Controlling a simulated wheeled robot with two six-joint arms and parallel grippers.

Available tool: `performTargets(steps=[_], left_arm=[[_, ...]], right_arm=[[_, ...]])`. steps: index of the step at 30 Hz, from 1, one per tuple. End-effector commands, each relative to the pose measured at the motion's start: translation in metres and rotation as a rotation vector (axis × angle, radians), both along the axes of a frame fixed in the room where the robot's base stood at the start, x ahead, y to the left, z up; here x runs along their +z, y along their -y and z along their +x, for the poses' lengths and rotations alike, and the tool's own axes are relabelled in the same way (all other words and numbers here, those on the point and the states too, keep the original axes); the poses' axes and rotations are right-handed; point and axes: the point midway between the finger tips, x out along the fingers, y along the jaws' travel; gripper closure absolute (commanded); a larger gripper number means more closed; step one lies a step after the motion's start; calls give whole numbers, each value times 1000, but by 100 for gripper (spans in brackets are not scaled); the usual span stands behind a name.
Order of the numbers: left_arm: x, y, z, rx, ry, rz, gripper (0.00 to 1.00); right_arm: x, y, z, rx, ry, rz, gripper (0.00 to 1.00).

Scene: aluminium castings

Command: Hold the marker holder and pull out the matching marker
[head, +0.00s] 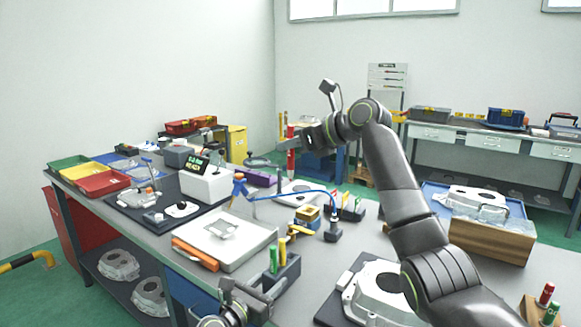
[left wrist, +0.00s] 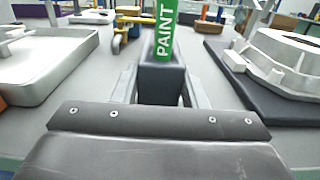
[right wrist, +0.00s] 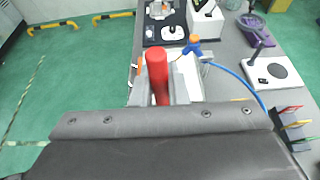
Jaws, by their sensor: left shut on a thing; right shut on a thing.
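The dark grey marker holder (head: 286,276) stands on the table near its front edge. A green marker (head: 273,261) marked PAINT stands upright in it, with a yellow marker (head: 283,251) beside it. My left gripper (head: 262,293) is shut on the holder; in the left wrist view the fingers flank the dark holder block (left wrist: 161,84) below the green marker (left wrist: 165,30). My right gripper (head: 291,145) is raised well above the table, shut on a red marker (head: 291,132). The red marker (right wrist: 157,72) also shows between the fingers in the right wrist view, clear of the holder.
A light tray (head: 225,240) with an orange-handled tool lies left of the holder. A casting (head: 378,290) on a dark mat is to the right. A blue hose (head: 290,190) arches behind. A wooden block (head: 535,312) with red and green markers is at far right.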

Motion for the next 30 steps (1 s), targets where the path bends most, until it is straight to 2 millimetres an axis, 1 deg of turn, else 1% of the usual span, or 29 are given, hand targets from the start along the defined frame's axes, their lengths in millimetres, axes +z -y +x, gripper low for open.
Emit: performTargets(steps=[1, 4, 12, 13, 18, 26, 30], left_arm=[[0, 0, 0, 0, -1, 1, 86], [0, 0, 0, 0, -1, 1, 86], [0, 0, 0, 0, -1, 1, 86], [0, 0, 0, 0, -1, 1, 57], [0, 0, 0, 0, -1, 1, 36], [0, 0, 0, 0, 0, 0, 36], [0, -4, -5, 1, -1, -1, 36]], right_arm=[[4, 0, 0, 0, 1, -1, 100], [8, 0, 0, 1, 0, 0, 100], [9, 0, 0, 1, 0, 0, 100], [9, 0, 0, 1, 0, 0, 100], [8, 0, 0, 1, 0, 0, 100], [8, 0, 0, 1, 0, 0, 100], [8, 0, 0, 1, 0, 0, 100]])
